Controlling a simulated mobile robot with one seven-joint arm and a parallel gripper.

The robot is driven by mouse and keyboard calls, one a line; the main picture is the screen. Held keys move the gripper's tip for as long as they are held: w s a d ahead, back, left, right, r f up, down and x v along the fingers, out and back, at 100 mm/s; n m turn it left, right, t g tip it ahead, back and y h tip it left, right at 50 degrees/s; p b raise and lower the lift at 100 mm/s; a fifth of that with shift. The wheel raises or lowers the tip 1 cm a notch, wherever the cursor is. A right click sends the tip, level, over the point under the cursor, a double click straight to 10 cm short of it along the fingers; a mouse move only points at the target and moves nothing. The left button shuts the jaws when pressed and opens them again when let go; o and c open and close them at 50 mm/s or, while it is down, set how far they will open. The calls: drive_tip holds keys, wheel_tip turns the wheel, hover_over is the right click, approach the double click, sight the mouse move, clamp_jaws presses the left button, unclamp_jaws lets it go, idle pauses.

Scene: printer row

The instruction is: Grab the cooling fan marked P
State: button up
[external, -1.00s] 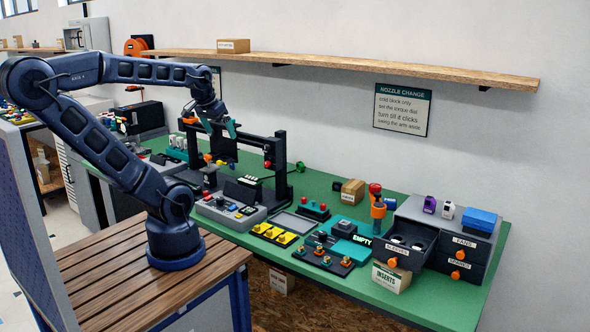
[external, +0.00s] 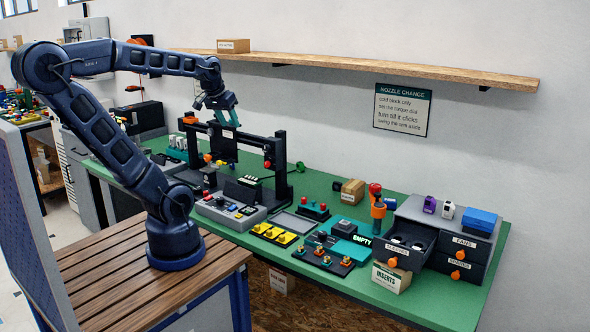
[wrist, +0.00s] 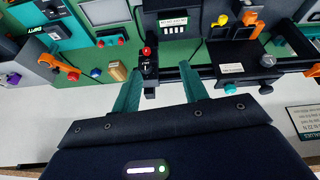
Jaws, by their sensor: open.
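I cannot make out a cooling fan marked P in either view. A grey drawer unit (external: 446,218) stands at the right end of the green bench, with drawers labelled FANS (external: 464,242) and SPARES (external: 459,265). Both look shut. The drawer beside them on the left (external: 392,250) is pulled out and holds dark round items, too small to identify. My gripper (external: 227,121) is open and empty above the black printer frame, far left of the drawer unit. Its teal fingers stand apart in the wrist view (wrist: 162,85).
The black printer frame (external: 281,165) rises below my gripper. A grey control box (external: 231,209), yellow blocks (external: 273,235) and a teal tray marked EMPTY (external: 350,251) lie along the bench. An orange stand with a red top (external: 377,208) is upright left of the drawers. A shelf (external: 380,68) runs above.

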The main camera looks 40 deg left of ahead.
drive_tip(key=w+d+r+n, duration=0.2)
drive_tip(key=w+n, duration=0.2)
drive_tip(key=w, duration=0.8)
drive_tip(key=n+g+h, duration=0.2)
drive_tip(key=n+g, duration=0.3)
drive_tip(key=n, duration=0.9)
hover_over(338, 183)
drive_tip(key=a, duration=0.2)
drive_tip(key=f, duration=2.8)
drive_tip(key=shift+w+a, duration=0.1)
drive_tip(key=shift+w, duration=0.2)
drive_tip(key=shift+s+d+f, duration=0.1)
drive_tip(key=shift+d+f, duration=0.2)
drive_tip(key=shift+f, duration=1.4)
drive_tip(key=shift+w+d+f, duration=0.1)
drive_tip(key=shift+d+f, duration=0.15)
drive_tip(key=shift+f, duration=1.5)
drive_tip(key=shift+s+d+f, duration=0.1)
drive_tip(key=shift+d+f, duration=0.2)
drive_tip(key=shift+f, duration=1.4)
clamp_jaws()
